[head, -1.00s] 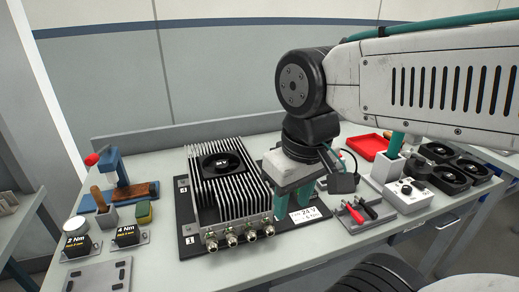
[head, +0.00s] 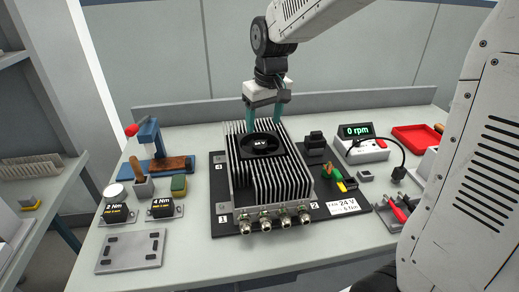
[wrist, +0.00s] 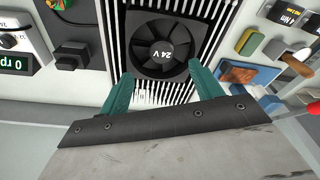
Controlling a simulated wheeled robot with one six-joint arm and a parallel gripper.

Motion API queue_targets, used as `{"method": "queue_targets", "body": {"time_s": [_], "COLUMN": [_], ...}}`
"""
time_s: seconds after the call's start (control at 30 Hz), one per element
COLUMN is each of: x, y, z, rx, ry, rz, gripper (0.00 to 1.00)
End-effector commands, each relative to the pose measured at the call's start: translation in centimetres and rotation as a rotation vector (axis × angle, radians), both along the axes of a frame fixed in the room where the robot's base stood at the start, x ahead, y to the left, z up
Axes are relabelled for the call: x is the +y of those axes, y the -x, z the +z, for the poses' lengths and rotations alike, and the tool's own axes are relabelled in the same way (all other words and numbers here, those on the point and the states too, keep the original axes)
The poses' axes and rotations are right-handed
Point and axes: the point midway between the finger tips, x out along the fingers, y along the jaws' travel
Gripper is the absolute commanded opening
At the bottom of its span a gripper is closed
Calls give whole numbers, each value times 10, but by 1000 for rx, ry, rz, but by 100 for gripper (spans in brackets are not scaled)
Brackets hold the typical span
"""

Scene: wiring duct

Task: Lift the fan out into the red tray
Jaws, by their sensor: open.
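The fan (head: 260,145) is a black square unit marked 24 V, seated in the top of a finned heatsink housing (head: 290,185) on a black base plate. In the wrist view the fan (wrist: 160,45) lies just beyond my fingertips, with fins around it. My gripper (head: 263,128) is open and empty, its two teal fingers pointing down at the fan's far side. Whether the fingers touch anything cannot be told. The red tray (head: 415,137) is at the back right of the bench, its inside looking empty in the part that shows.
A meter reading 0 rpm (head: 362,142) stands between the housing and the tray, with a black cable curving from it. A green and yellow connector (head: 335,175) lies right of the housing. Torque drivers marked 2 Nm (head: 117,212) and 4 Nm (head: 165,206) are left. Four connectors stick out in front.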

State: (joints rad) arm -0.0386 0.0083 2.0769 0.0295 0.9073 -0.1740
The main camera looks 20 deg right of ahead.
Motion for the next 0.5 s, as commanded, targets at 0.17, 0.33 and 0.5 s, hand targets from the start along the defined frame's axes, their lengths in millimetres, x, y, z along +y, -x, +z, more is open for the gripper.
{"method": "queue_targets", "body": {"time_s": [0.17, 0.33, 0.5], "x": [1, 4, 6], "y": [-3, -8, -12], "z": [-21, -42, -66], "rx": [4, 5, 4], "ry": [0, 0, 0], "rz": [1, 1, 1], "gripper": [65, 65, 65]}}
